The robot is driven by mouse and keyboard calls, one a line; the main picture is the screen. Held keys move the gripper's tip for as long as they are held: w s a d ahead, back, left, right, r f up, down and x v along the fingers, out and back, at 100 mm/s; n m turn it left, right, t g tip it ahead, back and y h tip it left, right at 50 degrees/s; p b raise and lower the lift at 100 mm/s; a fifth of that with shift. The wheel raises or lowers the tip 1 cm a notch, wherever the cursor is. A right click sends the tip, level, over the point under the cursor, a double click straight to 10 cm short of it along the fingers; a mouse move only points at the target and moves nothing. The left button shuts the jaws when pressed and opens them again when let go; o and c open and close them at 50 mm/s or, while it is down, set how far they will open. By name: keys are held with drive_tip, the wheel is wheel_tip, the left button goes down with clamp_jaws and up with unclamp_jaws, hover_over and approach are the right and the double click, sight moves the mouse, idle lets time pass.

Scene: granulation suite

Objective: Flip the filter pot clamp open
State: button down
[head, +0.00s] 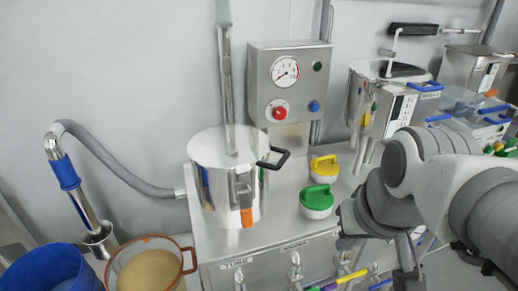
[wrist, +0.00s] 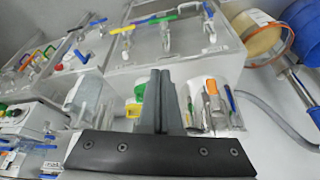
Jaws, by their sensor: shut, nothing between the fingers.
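The filter pot (head: 222,170) is a steel pot with a flat lid, a tall pipe rising from the lid and a black side handle, standing on a steel cabinet. Its clamp (head: 246,216) is a metal piece with an orange tip, hanging down the pot's front. In the wrist view, which looks upside down, the pot (wrist: 236,112) and the orange clamp tip (wrist: 210,86) lie just right of my fingers. My gripper (wrist: 162,75) is shut and empty, apart from the clamp. In the head view my arm is to the right of the pot.
Yellow-lidded (head: 324,167) and green-lidded (head: 317,200) containers stand on the cabinet right of the pot. Behind is a gauge box (head: 290,85). A blue bucket (head: 48,268) and a tan-filled pot (head: 150,270) are at lower left. A larger vessel (head: 385,100) stands at right.

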drive_tip(key=w+a+f+g+y, duration=0.3)
drive_tip(key=w+a+f+g, duration=0.1)
drive_tip(key=w+f+g, duration=0.1)
drive_tip(key=m+y+p, duration=0.1)
drive_tip(key=m+y, duration=0.2)
drive_tip(key=y, duration=1.1)
approach(246, 210)
drive_tip(key=w+d+f, duration=0.2)
drive_tip(key=f, duration=0.1)
drive_tip(key=shift+w+d+f, duration=0.1)
drive_tip(key=shift+w+f, duration=0.05)
drive_tip(key=a, duration=0.6)
drive_tip(key=a+b, duration=0.1)
drive_tip(key=a, duration=0.3)
drive_tip(key=shift+f, duration=0.4)
